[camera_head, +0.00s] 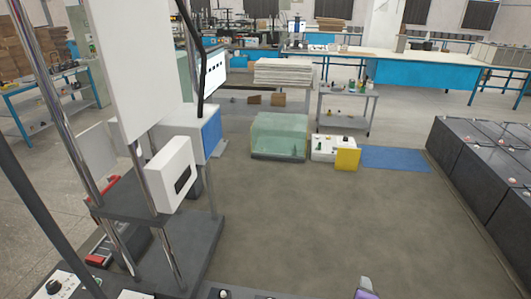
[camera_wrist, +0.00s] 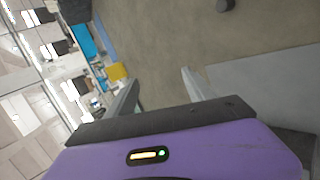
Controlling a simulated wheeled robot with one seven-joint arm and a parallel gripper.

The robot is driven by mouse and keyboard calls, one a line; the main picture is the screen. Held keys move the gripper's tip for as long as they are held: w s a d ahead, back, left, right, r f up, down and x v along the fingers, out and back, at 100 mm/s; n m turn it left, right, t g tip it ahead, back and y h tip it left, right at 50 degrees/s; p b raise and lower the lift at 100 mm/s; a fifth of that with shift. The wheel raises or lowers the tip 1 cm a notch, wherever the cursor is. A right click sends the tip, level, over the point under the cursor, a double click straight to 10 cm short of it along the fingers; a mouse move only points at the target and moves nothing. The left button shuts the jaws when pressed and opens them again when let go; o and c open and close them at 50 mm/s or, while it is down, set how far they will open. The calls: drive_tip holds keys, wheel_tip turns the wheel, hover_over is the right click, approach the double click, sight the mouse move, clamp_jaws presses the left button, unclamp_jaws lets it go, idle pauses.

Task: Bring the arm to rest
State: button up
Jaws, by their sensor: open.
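My gripper (camera_wrist: 162,90) shows in the wrist view with its two fingers spread apart. Nothing is between them, and bare grey-brown floor shows beyond the tips. The purple gripper body with a small lit display fills the bottom of that view. The wrist picture is strongly tilted, with the room and ceiling lights along its left side. In the head view only a small purple piece of my arm (camera_head: 365,290) shows at the bottom edge. The rest of the arm is out of that view.
A tall machine with metal columns (camera_head: 170,178) stands at left. A greenish clear case (camera_head: 279,137), a white device (camera_head: 324,149), a yellow panel (camera_head: 347,160) and a blue mat (camera_head: 395,158) are further back. Black battery blocks (camera_head: 470,150) line the right. The middle surface is clear.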

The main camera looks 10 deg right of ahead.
drive_tip(key=s+a+r+m+t+y+b, duration=0.1)
drive_tip(key=s+a+r+m+t+y, duration=0.25)
drive_tip(key=s, duration=0.45)
drive_tip(key=s+a+r+m+t+y+b, duration=0.25)
drive_tip(key=s+a+m+t, duration=0.2)
drive_tip(key=s, duration=0.35)
drive_tip(key=s+r+m+g+b, duration=0.1)
drive_tip(key=s+m+g, duration=0.1)
drive_tip(key=s, duration=1.3)
drive_tip(key=shift+s+m+b, duration=0.4)
drive_tip(key=shift+m, duration=0.3)
